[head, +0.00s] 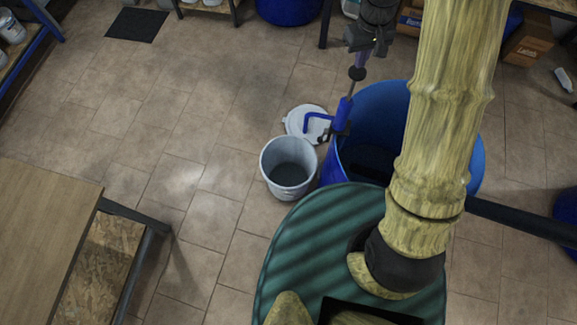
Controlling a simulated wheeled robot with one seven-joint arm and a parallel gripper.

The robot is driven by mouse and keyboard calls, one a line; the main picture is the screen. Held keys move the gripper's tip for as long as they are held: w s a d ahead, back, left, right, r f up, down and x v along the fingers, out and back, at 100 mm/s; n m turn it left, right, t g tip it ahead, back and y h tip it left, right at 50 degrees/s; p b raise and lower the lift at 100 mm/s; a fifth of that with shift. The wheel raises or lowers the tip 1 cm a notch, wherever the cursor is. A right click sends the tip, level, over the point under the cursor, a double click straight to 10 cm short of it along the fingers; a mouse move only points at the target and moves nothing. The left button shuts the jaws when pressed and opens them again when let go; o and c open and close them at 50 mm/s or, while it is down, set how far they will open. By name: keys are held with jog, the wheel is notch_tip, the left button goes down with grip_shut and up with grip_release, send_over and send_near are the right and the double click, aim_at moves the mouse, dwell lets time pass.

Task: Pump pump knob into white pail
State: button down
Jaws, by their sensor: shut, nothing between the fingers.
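The white pail (288,170) stands upright on the tiled floor at the middle, with a grey inside. A blue drum (335,172) stands just right of it. The dark round pump knob (357,73) sits on a thin rod raised above the pump body. My gripper (361,56) is shut and empty, just above the knob. I cannot tell whether it touches the knob. The pail's depth of contents is unclear.
A white lid (300,118) lies on the floor behind the pail. A wooden table (50,235) is at lower left. Shelves (32,40) and a dark mat (136,25) are at far left. Cartons (530,45) are at upper right. The floor left of the pail is clear.

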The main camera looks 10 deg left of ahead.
dwell(0.4)
jog(key=shift+s+f+b, duration=0.1)
jog(key=shift+f+b, duration=3.75)
jog(key=shift+f, duration=2.05)
jog(key=shift+r+p, duration=4.35)
jog(key=shift+r, duration=1.55)
jog(key=shift+f, duration=0.15)
